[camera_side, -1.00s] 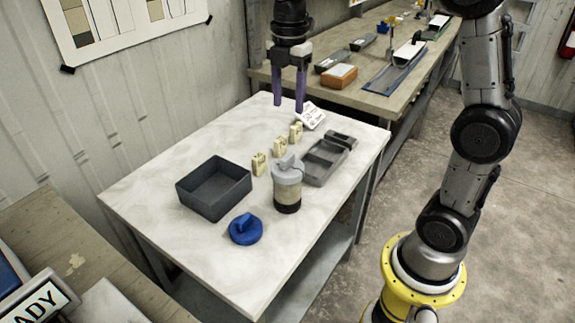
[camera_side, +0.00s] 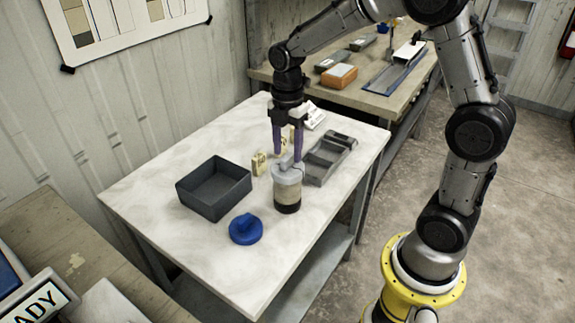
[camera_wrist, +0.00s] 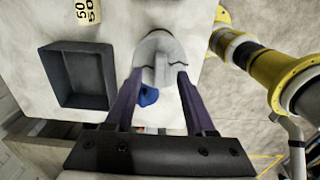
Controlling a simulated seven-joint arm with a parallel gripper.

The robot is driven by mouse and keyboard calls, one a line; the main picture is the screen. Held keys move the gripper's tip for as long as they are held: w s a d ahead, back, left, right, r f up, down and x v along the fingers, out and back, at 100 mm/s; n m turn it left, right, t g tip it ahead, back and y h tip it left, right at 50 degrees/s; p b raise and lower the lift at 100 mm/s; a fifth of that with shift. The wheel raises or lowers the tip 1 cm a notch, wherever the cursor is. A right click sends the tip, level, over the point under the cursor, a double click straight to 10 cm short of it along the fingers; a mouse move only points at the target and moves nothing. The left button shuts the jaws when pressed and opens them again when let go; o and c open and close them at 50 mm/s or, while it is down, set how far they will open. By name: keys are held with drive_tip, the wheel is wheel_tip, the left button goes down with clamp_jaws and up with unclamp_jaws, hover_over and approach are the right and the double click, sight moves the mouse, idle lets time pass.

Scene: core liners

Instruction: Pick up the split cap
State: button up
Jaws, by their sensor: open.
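The grey cap (camera_side: 288,174) with a raised fin sits on top of an upright cylinder (camera_side: 287,193) with a pale middle and dark base; I take it for the split cap. In the wrist view the cap (camera_wrist: 157,50) shows at the top centre, its fin running between the fingertips. My gripper (camera_side: 286,158) points down with its purple fingers apart, just above and around the cap's fin. The fingers hide part of the cap. I cannot tell whether they touch it. A blue cap (camera_side: 246,230) with a raised handle lies on the table in front.
A dark open box (camera_side: 214,188) stands left of the cylinder. A grey compartment tray (camera_side: 327,160) lies to the right. The white table (camera_side: 150,185) is clear at the left.

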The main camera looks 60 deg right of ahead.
drive_tip(key=shift+f, duration=0.85)
drive_tip(key=shift+c, duration=0.3)
clamp_jaws()
drive_tip(key=shift+r, duration=0.1)
